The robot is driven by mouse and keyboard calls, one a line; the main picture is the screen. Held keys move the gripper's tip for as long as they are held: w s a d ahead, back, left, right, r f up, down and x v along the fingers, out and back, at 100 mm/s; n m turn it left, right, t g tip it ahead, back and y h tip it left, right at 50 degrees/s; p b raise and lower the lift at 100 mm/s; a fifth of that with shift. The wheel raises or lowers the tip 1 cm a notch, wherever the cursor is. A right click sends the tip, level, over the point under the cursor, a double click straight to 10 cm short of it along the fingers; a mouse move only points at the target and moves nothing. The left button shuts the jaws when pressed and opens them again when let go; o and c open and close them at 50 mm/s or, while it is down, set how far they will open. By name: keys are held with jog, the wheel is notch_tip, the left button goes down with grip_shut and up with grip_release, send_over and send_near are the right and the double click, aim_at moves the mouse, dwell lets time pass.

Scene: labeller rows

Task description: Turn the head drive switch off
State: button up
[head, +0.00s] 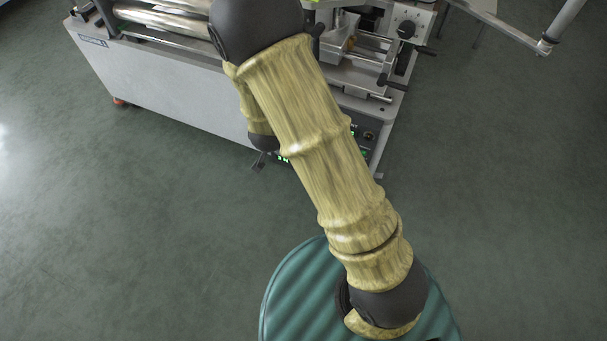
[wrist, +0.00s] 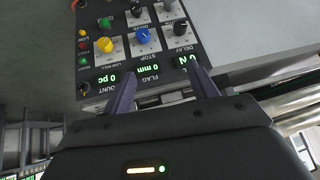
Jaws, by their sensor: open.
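A dark control panel (wrist: 100,62) appears upside down in the wrist view. It carries a black knob (wrist: 136,10) with a label that seems to read "DRIVE", a blue knob (wrist: 142,36), a yellow knob (wrist: 106,45) and a black knob (wrist: 180,28) marked "DELAY". The print is too small to confirm which is the head drive switch or its setting. My gripper (wrist: 163,88) is open and empty, its two fingers apart before the lit displays at the panel's edge. In the head view my arm hides most of the panel (head: 370,135).
The labelling machine (head: 170,88) has a pale body with metal rollers (head: 165,22) at its left. Small lamps and a green knob (wrist: 104,22) sit near the panel's left side in the wrist view.

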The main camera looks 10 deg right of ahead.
notch_tip(320, 180, down, 35)
jog(key=s+a+m+t+h+b, duration=0.1)
jog(key=t+h+b, duration=0.6)
jog(key=b, duration=1.8)
jog(key=shift+s+a+t+h, duration=0.15)
jog(key=shift+s+t+h, duration=0.3)
jog(key=shift+h, duration=0.25)
jog(key=b+x, duration=0.7)
jog(key=x, duration=1)
jog(key=shift+b, duration=0.4)
jog(key=shift+w, duration=0.1)
jog(key=shift+f, duration=0.1)
jog(key=c, duration=1)
